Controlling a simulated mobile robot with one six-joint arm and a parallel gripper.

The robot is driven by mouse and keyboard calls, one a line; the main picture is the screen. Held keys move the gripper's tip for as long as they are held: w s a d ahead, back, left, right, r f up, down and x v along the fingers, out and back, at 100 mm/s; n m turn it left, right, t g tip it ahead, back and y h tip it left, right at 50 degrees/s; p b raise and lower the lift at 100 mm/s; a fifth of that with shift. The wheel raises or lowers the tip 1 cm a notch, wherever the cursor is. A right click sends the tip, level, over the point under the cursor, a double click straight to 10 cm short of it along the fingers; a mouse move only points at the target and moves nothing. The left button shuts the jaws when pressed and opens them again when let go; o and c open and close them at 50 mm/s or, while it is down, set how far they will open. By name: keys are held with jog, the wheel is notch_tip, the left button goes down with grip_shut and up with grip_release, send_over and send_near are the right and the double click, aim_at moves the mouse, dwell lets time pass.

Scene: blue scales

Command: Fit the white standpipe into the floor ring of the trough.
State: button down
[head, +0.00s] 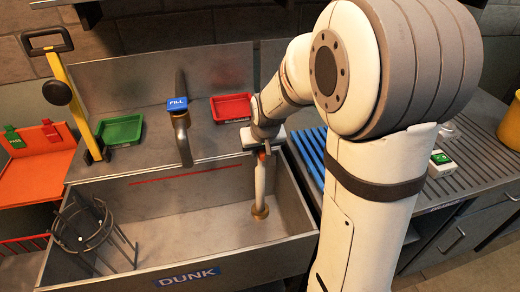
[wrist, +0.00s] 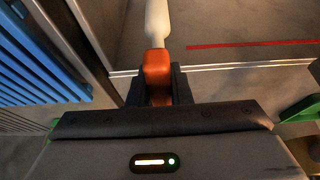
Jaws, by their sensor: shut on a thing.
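The white standpipe (head: 259,183) hangs near upright inside the grey steel trough (head: 190,208), toward its right end. My gripper (head: 263,148) is shut on the standpipe's orange top. In the wrist view the orange top (wrist: 157,68) sits between the dark fingers, with the white pipe (wrist: 157,20) running away from it. The brass floor ring (head: 260,212) is on the trough floor, and the pipe's lower end lines up with it in the head view. I cannot tell whether that end is inside the ring or just above it. The wrist view does not show the ring.
A tap with a blue FILL tag (head: 178,104) arches over the trough. Green (head: 120,131) and red (head: 231,107) trays sit on the back ledge. A dark wire cage (head: 90,232) stands in the trough's left end. A slatted drainboard (head: 400,150) lies to the right.

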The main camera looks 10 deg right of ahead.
jog(key=shift+f+b, duration=0.75)
jog(key=shift+f, duration=0.2)
jog(key=c, duration=1.3)
grip_release()
jog(key=shift+o, duration=0.2)
jog(key=shift+r, duration=0.1)
jog(key=v, duration=0.7)
jog(key=shift+s+d+r, duration=0.1)
jog(key=shift+s+r, duration=0.05)
jog(key=shift+r, duration=0.2)
jog(key=shift+s+p, duration=0.1)
jog(key=shift+p, duration=0.2)
jog(key=s+r+g+p, duration=0.1)
jog(key=s+r, duration=0.1)
jog(key=s, duration=0.7)
jog(key=s+r+g+p, duration=0.1)
jog(key=s+r+p, duration=0.1)
jog(key=s, duration=0.8)
jog(key=shift+d, duration=0.3)
